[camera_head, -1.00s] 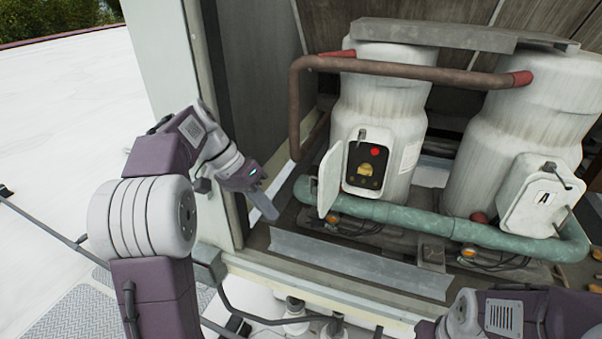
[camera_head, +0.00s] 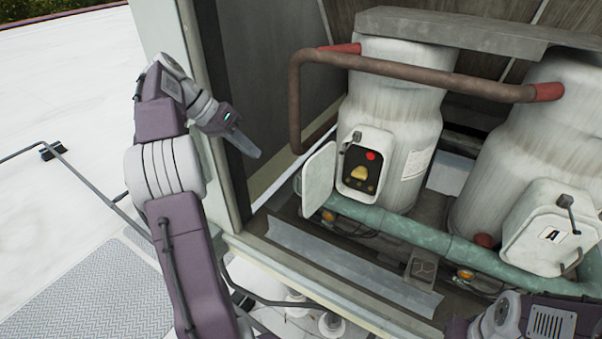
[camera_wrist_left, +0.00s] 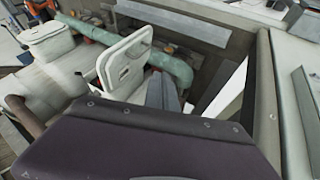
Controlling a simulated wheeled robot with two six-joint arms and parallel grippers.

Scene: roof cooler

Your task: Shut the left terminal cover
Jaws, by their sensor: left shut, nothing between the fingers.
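The left terminal cover (camera_head: 318,178) is a pale hinged lid that stands open on the left side of its terminal box (camera_head: 361,166). The box face is dark, with a red button and several yellow terminals exposed.
A green pipe (camera_head: 400,228) runs below the box. A brown pipe (camera_head: 420,70) crosses above and drops at the left. The right tank bears a shut cover marked A (camera_head: 540,228). The cabinet's left post (camera_head: 205,110) stands close to my left arm.

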